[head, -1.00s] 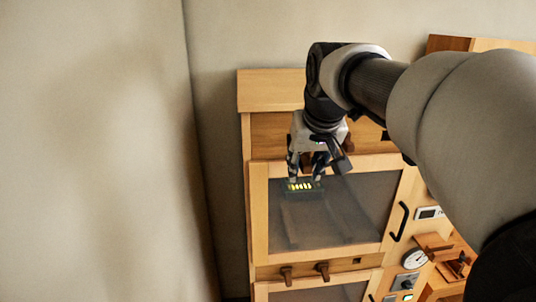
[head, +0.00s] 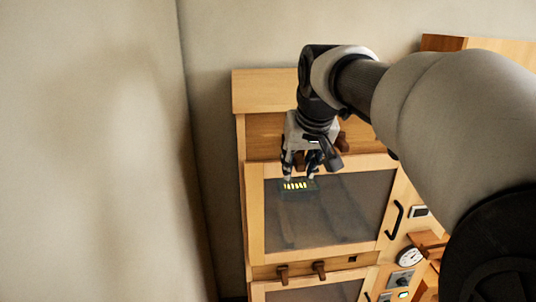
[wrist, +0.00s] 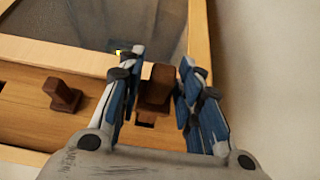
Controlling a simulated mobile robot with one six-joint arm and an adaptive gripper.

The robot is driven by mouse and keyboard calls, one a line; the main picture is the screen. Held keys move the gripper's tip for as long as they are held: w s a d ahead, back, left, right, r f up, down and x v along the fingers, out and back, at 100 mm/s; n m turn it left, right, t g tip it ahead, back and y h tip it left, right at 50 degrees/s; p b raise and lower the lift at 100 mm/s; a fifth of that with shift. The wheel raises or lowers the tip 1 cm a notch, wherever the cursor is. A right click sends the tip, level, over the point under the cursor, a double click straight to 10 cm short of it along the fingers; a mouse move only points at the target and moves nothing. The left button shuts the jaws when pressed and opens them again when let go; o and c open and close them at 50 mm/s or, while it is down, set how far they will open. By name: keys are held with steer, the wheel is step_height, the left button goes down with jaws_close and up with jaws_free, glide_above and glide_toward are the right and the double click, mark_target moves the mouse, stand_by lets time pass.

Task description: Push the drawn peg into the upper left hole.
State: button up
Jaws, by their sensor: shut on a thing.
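The drawn peg (wrist: 154,87), a dark brown block, sits between the fingers of my gripper (wrist: 161,66) in the wrist view. My gripper is shut on it. A dark square hole, the upper left hole (wrist: 145,122), shows just below the peg in the wrist view, so the peg is out of it. The peg's inner end and its gap to the wood cannot be judged.
Another brown peg (wrist: 62,95) sticks out of the same wooden strip. The upper door (head: 255,215) has dark glass with a lit display (head: 295,186). Two pegs (head: 319,269) sit in the strip below. A wall stands close beside the cabinet's left side.

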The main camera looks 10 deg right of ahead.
mark_target(298, 155)
steer(key=shift+w+p, duration=2.7)
steer(key=shift+w, duration=1.3)
stand_by(0.6)
steer(key=o, duration=1.2)
steer(key=shift+o, duration=0.2)
steer(key=v, duration=1.1)
steer(key=shift+s+r, duration=0.15)
steer(key=shift+r, duration=0.15)
steer(key=shift+s+f, duration=0.15)
steer(key=shift+s, duration=0.1)
steer(key=s+f+b, duration=0.9)
steer(key=s+f, duration=0.1)
steer(key=f, duration=0.5)
steer(key=s+f+g+b, duration=0.1)
steer(key=s+f+b, duration=0.9)
steer(key=f, duration=0.6)
steer(key=s+f+b, duration=1)
steer(key=s+f, duration=0.1)
steer(key=f, duration=0.5)
steer(key=shift+s+f, duration=0.2)
steer(key=shift+f, duration=0.05)
